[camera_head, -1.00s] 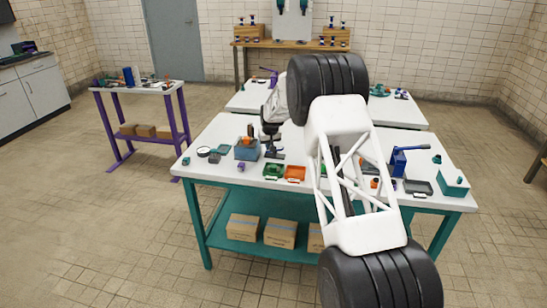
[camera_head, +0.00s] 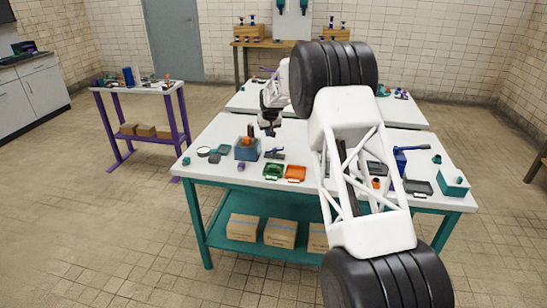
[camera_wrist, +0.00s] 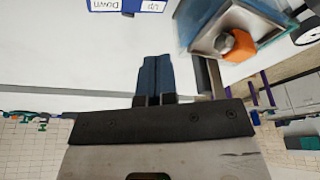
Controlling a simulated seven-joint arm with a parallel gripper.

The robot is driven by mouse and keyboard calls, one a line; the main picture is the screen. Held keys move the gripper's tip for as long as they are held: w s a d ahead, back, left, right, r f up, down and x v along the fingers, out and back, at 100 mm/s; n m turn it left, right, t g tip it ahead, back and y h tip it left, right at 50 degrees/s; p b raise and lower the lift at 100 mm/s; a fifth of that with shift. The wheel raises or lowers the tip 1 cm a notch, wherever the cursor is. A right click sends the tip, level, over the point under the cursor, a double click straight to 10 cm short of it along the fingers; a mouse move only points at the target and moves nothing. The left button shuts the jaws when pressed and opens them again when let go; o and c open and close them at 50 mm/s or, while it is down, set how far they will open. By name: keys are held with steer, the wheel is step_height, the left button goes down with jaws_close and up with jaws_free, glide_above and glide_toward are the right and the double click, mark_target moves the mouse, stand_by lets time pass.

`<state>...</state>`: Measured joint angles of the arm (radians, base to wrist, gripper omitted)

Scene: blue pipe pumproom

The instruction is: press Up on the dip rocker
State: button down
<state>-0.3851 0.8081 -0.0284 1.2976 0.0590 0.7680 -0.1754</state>
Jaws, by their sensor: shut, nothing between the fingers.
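A blue-framed rocker with white plates lettered "Up" and "Down" (camera_wrist: 128,5) is at the top edge of the wrist view, upside down and partly cut off. "Up" is on its right side there, "Down" on its left. My gripper (camera_wrist: 155,62) is shut and empty, its two dark blue fingertips together, apart from the rocker in the picture. In the head view my gripper (camera_head: 270,131) is over the bench, above and behind a small dark blue item (camera_head: 274,154). I cannot tell whether that item is the rocker.
A blue box (camera_head: 247,151) holding an orange-topped part stands left of my gripper; it also shows in the wrist view (camera_wrist: 205,35). Green (camera_head: 273,172) and orange (camera_head: 295,173) trays lie near the front edge of the white bench (camera_head: 215,138).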

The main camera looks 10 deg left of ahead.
steer(key=shift+r, duration=0.7)
